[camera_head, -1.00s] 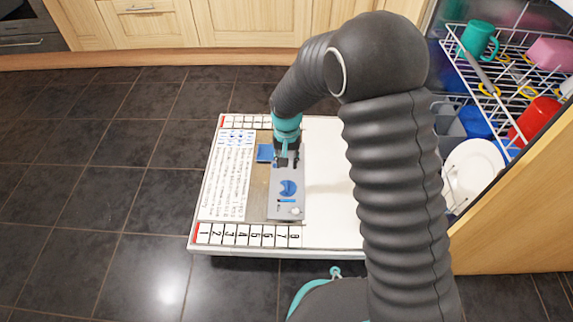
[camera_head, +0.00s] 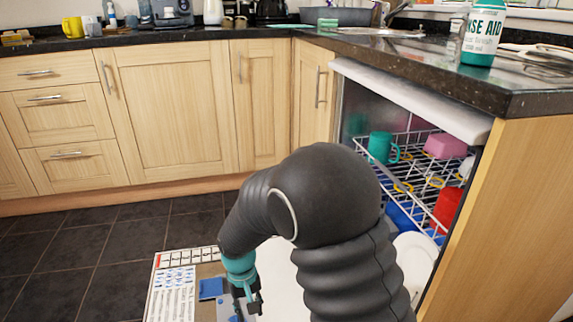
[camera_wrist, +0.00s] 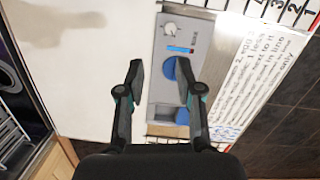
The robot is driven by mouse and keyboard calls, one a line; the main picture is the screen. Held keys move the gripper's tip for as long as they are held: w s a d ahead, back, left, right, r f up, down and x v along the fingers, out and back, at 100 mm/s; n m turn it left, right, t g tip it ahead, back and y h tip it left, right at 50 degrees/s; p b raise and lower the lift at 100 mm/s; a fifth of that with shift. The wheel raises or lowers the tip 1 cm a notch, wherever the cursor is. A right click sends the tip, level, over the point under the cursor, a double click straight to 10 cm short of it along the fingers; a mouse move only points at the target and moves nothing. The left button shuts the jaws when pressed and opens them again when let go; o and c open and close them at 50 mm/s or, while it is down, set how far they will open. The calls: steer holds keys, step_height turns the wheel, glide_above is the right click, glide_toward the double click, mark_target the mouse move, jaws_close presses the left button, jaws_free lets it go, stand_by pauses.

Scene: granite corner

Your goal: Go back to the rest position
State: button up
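Beyond the fingertips lies a grey panel (camera_wrist: 200,42) with a blue disc (camera_wrist: 169,69), a white knob (camera_wrist: 170,28) and a small blue bar (camera_wrist: 180,49). A blue square (camera_head: 211,288) lies on the board left of my gripper. The gap between fingertips and panel cannot be judged.
An open dishwasher on the right holds a rack (camera_head: 425,150) with a teal mug (camera_head: 381,147), a pink item (camera_head: 445,146), a red item (camera_head: 447,207) and a white plate (camera_head: 412,255). A granite worktop (camera_head: 440,70) carries a bottle (camera_head: 484,35). Dark floor tiles (camera_head: 60,260) are clear at left.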

steer(key=s+d+r+m+t+p, duration=0.1)
steer(key=s+d+r+t+p, duration=0.1)
steer(key=s+d+r, duration=0.3)
steer(key=s+d+r+m+t+p, duration=0.2)
steer(key=s+d+r+p, duration=0.2)
steer(key=d+r, duration=0.8)
steer(key=s+d+r+m+t+p, duration=0.1)
steer(key=s+d+r, duration=0.5)
steer(key=r, duration=1.1)
steer(key=shift+s+d+r+m+t+y+p, duration=0.2)
steer(key=shift+d+r+m+t+y+p, duration=0.15)
steer(key=shift+d+t+p, duration=0.7)
